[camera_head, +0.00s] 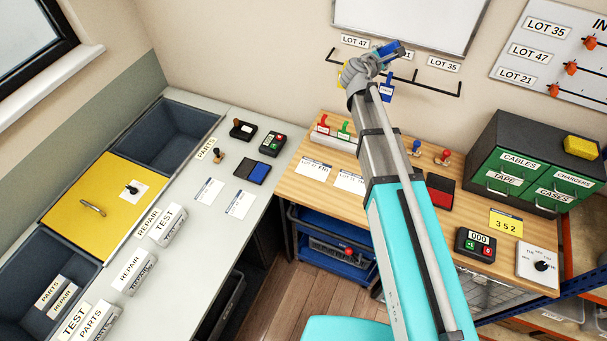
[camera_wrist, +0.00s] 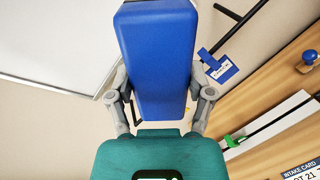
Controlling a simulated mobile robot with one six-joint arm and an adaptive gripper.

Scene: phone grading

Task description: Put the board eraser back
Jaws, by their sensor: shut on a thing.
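My gripper (camera_head: 376,56) is raised near the wall, just below the whiteboard (camera_head: 408,18) and by the black hook rail (camera_head: 432,85). It is shut on a blue block that I take for the board eraser (camera_head: 394,50). In the wrist view, the eraser (camera_wrist: 157,50) stands out between the two grey fingers of my gripper (camera_wrist: 158,85), with its blue face showing. Its far side is hidden. The lower left edge of the whiteboard (camera_wrist: 55,40) also shows there. I cannot tell whether the eraser touches anything besides the fingers.
A blue tag (camera_head: 387,90) hangs from the rail, close to my gripper. Below, the wooden bench (camera_head: 400,200) holds stamps, cards and a tag rack. A green-drawered cabinet (camera_head: 520,165) with a yellow block (camera_head: 580,147) on top stands at right. Open wall lies left of the rail.

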